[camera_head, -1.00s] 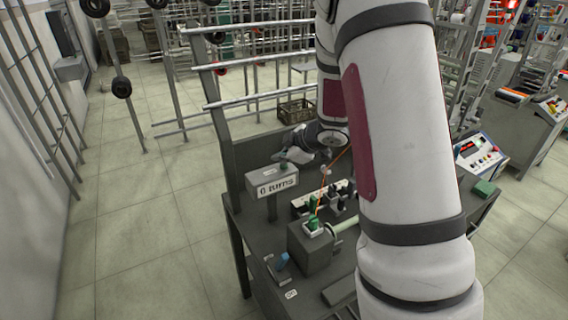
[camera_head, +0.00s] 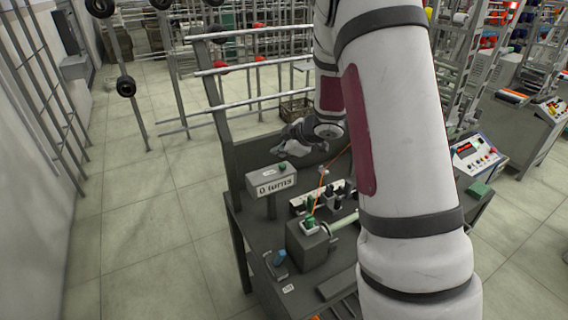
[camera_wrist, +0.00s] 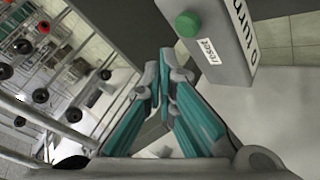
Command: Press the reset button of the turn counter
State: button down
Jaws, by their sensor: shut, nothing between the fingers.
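The turn counter (camera_head: 272,181) is a grey box on a post at the bench's back left; its front label reads "0 turns". Its green reset button (camera_head: 282,168) stands on top. In the wrist view the green button (camera_wrist: 187,24) is at the top, beside a "reset" label (camera_wrist: 208,52) on the counter box (camera_wrist: 232,75). My gripper (camera_head: 284,153) is above and behind the counter in the head view. In the wrist view my gripper (camera_wrist: 164,55) is shut and empty, its fingertips apart from the button.
The dark bench (camera_head: 252,232) carries a grey block (camera_head: 308,246) with a green bobbin (camera_head: 310,222) and orange thread, a row of small parts (camera_head: 330,196) and a blue-handled switch (camera_head: 279,257). Rails (camera_head: 250,67) rise behind. A control panel (camera_head: 473,152) stands right.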

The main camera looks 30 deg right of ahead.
jog(key=shift+s+r+p, duration=0.15)
jog(key=shift+r+p, duration=1.15)
jog(key=shift+r, duration=0.55)
notch_tip(320, 180, up, 13)
jog(key=m+t+h, duration=0.1)
jog(key=m+h, duration=0.2)
jog(key=m, duration=0.1)
send_over(281, 165)
jog(key=s, duration=0.3)
jog(key=s+a+r+m+h, duration=0.1)
jog(key=s+r+m+h, duration=0.15)
jog(key=s+r, duration=0.5)
jog(key=s+a+m+g+y, duration=0.2)
jog(key=s+a, duration=0.5)
jog(key=s, duration=0.6)
jog(key=s+a+m+g+y, duration=0.1)
jog(key=s+a, duration=0.6)
jog(key=s, duration=0.7)
jog(key=shift+s+a+f+m+g+y, duration=0.15)
jog(key=shift+f+m+g+y, duration=0.25)
jog(key=shift+m+g, duration=0.4)
